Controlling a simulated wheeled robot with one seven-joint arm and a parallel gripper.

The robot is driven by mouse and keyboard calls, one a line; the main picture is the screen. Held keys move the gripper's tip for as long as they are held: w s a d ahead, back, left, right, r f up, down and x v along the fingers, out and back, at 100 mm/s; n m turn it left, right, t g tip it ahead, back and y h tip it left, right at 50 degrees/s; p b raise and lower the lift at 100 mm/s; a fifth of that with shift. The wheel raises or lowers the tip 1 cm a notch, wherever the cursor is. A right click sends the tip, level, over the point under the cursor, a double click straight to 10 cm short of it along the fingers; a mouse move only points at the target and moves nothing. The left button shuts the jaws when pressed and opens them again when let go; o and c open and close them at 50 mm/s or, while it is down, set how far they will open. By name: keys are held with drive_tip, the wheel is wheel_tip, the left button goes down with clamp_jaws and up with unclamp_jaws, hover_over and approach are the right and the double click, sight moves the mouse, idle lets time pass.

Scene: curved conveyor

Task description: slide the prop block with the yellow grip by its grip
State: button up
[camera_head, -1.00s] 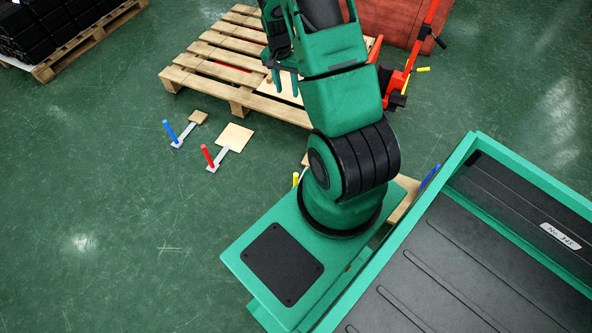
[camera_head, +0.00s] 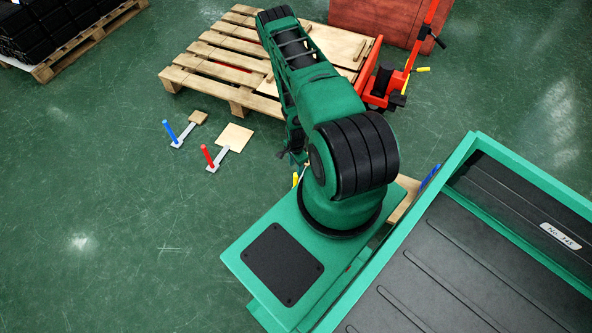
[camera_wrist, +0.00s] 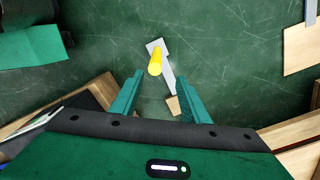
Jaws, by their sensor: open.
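The yellow grip (camera_wrist: 155,63) stands up from a grey metal plate (camera_wrist: 168,72) in the wrist view, ahead of and between my fingers. The plate runs to a small wooden block (camera_wrist: 175,105), partly hidden by my right finger and palm. In the head view only a bit of the yellow grip (camera_head: 295,179) shows beside my arm. My gripper (camera_wrist: 159,85) is open and empty, above the floor. In the head view my gripper (camera_head: 290,154) is mostly hidden under my arm, near the grip.
A prop with a red grip (camera_head: 208,157) and one with a blue grip (camera_head: 170,132) lie on the floor to the left. A wooden pallet (camera_head: 240,104) stands behind them, with a red pallet jack (camera_head: 385,85) at its right.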

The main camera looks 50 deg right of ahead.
sight(296, 181)
drive_tip(key=shift+s+a+f, duration=0.3)
drive_tip(key=shift+s+f, duration=0.15)
drive_tip(key=shift+f, duration=0.3)
drive_tip(key=shift+f, duration=0.2)
wheel_tip(296, 181, down, 10)
drive_tip(key=shift+f, duration=0.2)
clamp_jaws()
